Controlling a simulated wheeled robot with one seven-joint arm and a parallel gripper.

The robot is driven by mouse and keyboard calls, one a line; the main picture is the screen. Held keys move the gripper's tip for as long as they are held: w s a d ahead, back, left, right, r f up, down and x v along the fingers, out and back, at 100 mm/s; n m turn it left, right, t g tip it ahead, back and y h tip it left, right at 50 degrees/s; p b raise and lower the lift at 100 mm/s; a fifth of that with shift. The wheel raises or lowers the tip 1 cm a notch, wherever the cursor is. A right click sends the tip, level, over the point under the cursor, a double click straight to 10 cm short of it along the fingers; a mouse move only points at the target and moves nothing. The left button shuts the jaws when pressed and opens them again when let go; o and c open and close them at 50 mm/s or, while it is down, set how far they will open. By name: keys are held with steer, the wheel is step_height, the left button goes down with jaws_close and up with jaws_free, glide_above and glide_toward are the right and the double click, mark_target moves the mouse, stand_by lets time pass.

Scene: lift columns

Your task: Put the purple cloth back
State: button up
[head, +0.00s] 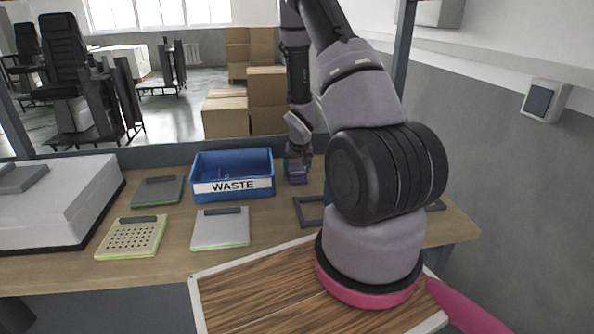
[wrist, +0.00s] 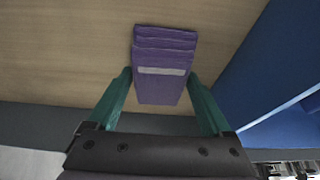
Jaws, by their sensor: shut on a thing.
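The purple cloth (wrist: 163,55) is folded in layers, with a pale strip across it. In the wrist view it lies between the green fingers of my gripper (wrist: 160,92), which is shut on it. In the head view the cloth (head: 297,178) shows small below my gripper (head: 298,165), to the right of the blue bin, close to the wooden tabletop. I cannot tell whether it touches the table.
The blue WASTE bin (head: 233,175) stands just left of my gripper. Several flat plates, one of them grey (head: 220,229), lie on the workbench (head: 180,262). A dark frame (head: 309,212) lies to the right, partly behind my arm. A white box (head: 60,205) stands at far left.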

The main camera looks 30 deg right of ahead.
steer(key=shift+f, duration=0.15)
steer(key=o, duration=1.1)
steer(key=shift+f, duration=0.1)
steer(key=shift+r, duration=0.45)
steer(key=w+a+r+v, duration=0.1)
steer(key=w+v, duration=0.1)
steer(key=v, duration=2.2)
steer(key=s+a+r+t+y, duration=0.1)
steer(key=s+a+r, duration=0.3)
steer(key=s+r, duration=0.2)
steer(key=s+a+r+t+y, duration=0.1)
steer(key=s+a+r, duration=0.3)
steer(key=s+r, duration=0.2)
steer(key=s+a+r+m+y, duration=0.1)
steer(key=s+a+r, duration=0.3)
steer(key=s+r, duration=0.3)
steer(key=shift+s+t, duration=0.4)
steer(key=shift+s, duration=0.05)
